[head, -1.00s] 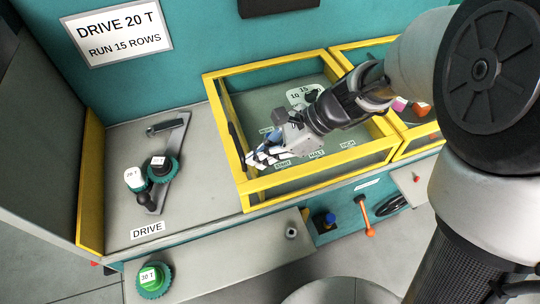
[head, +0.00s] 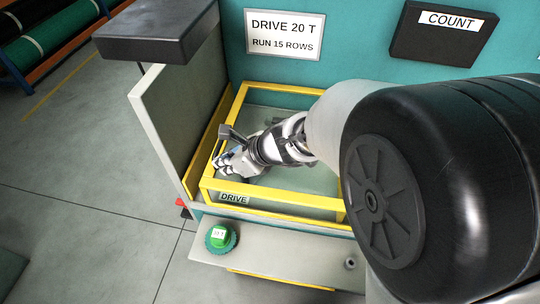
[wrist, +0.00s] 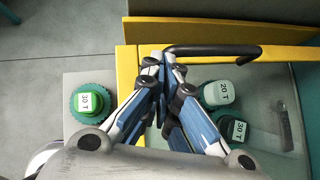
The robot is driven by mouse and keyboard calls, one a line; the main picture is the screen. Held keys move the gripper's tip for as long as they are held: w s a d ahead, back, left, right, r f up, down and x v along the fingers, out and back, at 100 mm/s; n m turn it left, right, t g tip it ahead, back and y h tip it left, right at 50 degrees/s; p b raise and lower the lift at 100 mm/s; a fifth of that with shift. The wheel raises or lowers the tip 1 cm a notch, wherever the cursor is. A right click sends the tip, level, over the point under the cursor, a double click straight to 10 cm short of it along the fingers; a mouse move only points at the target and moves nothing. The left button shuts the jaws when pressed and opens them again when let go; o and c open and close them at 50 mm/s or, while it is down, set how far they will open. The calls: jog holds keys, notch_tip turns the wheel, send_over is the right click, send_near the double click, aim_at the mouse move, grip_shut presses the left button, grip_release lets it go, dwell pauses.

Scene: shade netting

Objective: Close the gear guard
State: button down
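The gear guard (head: 270,200), a yellow frame with clear panels, now stands over the drive bay at the left end of the bench. Its left edge is close to the yellow end plate (head: 209,140); I cannot tell whether they touch. Its black bar handle (wrist: 215,50) is at that left end. My gripper (head: 222,165) is at the handle; in the wrist view its fingertips (wrist: 161,64) are together beside the handle's end, with no grip around it visible. A 20 T gear (wrist: 218,94) and a 30 T gear (wrist: 238,130) show beneath the guard.
A loose green 30 T gear (wrist: 92,103) sits on the front ledge (head: 275,255), outside the guard. A grey side panel (head: 165,125) stands at the left. A sign (head: 285,34) reads drive 20 T, run 15 rows. Open floor lies to the left.

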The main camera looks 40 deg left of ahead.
aim_at(208, 170)
jog(key=shift+s+a+p, duration=0.1)
jog(key=shift+s+a, duration=0.35)
jog(key=shift+a, duration=0.35)
jog(key=shift+s+a+p, duration=0.15)
jog(key=shift+s+a, duration=0.3)
jog(key=shift+a, duration=0.4)
jog(key=shift+s+a+p, duration=0.1)
jog(key=shift+s+a, duration=0.35)
jog(key=shift+a, duration=0.35)
